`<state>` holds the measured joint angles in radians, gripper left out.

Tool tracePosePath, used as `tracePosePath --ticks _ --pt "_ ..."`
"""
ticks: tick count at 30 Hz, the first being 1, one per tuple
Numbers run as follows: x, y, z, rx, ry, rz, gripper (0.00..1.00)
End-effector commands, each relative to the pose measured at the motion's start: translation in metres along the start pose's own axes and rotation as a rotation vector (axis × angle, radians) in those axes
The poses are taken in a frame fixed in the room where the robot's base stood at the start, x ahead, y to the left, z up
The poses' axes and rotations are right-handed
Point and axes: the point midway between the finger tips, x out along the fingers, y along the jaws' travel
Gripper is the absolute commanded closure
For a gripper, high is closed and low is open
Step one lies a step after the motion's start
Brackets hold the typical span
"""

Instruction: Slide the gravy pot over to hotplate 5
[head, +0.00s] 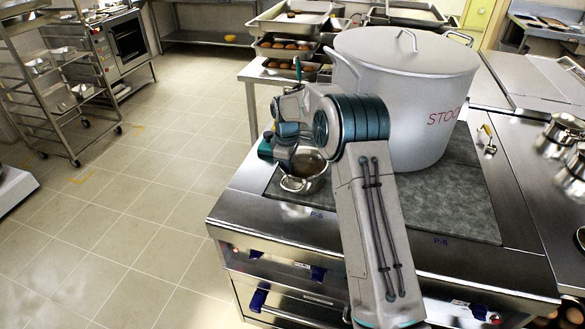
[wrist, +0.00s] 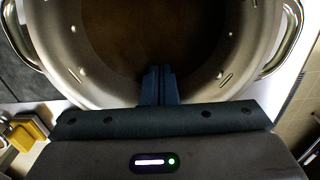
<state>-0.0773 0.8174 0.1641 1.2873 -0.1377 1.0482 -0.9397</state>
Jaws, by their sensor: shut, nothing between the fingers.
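The gravy pot (head: 312,184) is a small steel pot with brown contents, on the near left part of the dark cooktop (head: 455,205), left of the stockpot. My arm partly hides it. In the wrist view the pot (wrist: 75,75) fills the upper part, with loop handles at left and right and brown liquid inside. My gripper (wrist: 158,72) is shut and empty, its fingers over the pot's near rim and reaching over the inside. I cannot tell whether they touch the wall.
A large lidded stockpot (head: 400,95) stands on the cooktop just right of and behind my arm. Trays of brown food (head: 285,48) are on a table behind. A yellow-handled item (head: 487,138) lies right of the stockpot. The floor (head: 160,170) at left is open.

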Motion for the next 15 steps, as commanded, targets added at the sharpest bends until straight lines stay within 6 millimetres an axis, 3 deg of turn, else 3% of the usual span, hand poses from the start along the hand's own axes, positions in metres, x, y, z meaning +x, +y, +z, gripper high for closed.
tracePosePath --ticks 7,13,15 --pt "0.000 0.001 0.006 0.000 0.000 0.001 1.00" --pt "0.001 0.002 0.037 -0.004 0.000 0.001 1.00" --pt "-0.018 0.002 0.032 -0.011 0.004 0.006 1.00"
